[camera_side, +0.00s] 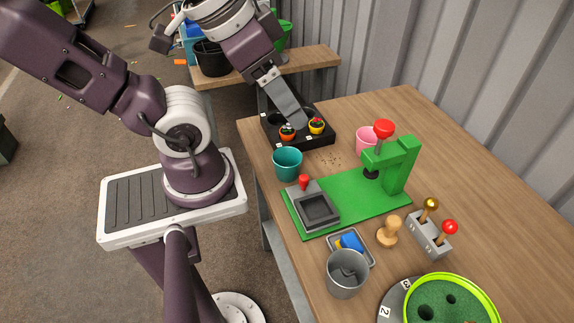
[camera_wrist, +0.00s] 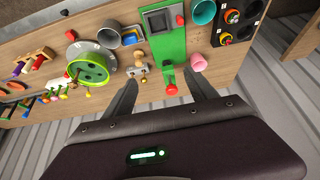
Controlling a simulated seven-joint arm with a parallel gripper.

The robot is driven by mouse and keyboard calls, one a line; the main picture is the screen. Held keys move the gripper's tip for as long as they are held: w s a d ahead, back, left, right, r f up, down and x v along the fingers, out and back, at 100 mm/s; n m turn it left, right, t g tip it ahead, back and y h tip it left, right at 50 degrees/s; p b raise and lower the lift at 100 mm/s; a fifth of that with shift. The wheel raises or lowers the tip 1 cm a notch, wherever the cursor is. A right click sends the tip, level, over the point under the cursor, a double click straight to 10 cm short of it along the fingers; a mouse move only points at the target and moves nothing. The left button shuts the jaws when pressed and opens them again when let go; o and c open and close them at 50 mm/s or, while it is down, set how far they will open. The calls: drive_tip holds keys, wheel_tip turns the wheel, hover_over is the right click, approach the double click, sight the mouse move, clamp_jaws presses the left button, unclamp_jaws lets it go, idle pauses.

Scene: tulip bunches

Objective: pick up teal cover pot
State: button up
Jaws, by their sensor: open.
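The teal cover pot (camera_side: 287,163) stands upright on the wooden table in the side view, near the table's left edge, between the black tray and the green press. It looks open-topped and empty. In the wrist view the teal pot (camera_wrist: 203,12) is at the top edge, right of the green press, partly cut off. My gripper (camera_wrist: 160,92) shows two dark fingers spread wide with nothing between them. It is high over the table and apart from the pot. In the side view my arm reaches over the black tray, and the fingertips are hard to make out.
A black tray (camera_side: 322,142) with small potted flowers lies behind the pot. The green press (camera_side: 345,212) with a red knob stands in front and right. A pink pot (camera_side: 366,140), wooden stamp (camera_side: 389,231), lever box (camera_side: 428,243) and grey bucket (camera_side: 346,274) stand nearby.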

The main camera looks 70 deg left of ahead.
drive_tip(key=o, duration=0.6)
drive_tip(key=n+g+y, duration=0.1)
drive_tip(key=n+g, duration=0.5)
drive_tip(key=n, duration=1)
hover_over(287, 165)
wheel_tip(287, 165, down, 21)
drive_tip(key=f, duration=0.2)
drive_tip(key=f+n, duration=0.1)
drive_tip(key=s+d+f+n+h, duration=0.1)
drive_tip(key=f, duration=0.1)
drive_tip(key=shift+d+f, duration=0.1)
drive_tip(key=shift+f, duration=0.25)
drive_tip(key=f, duration=0.1)
drive_tip(key=d+f, duration=0.1)
drive_tip(key=f, duration=0.2)
drive_tip(key=shift+d+f, duration=0.25)
drive_tip(key=shift+f, duration=0.1)
drive_tip(key=shift+a+f, duration=0.1)
drive_tip(key=shift+f, duration=0.4)
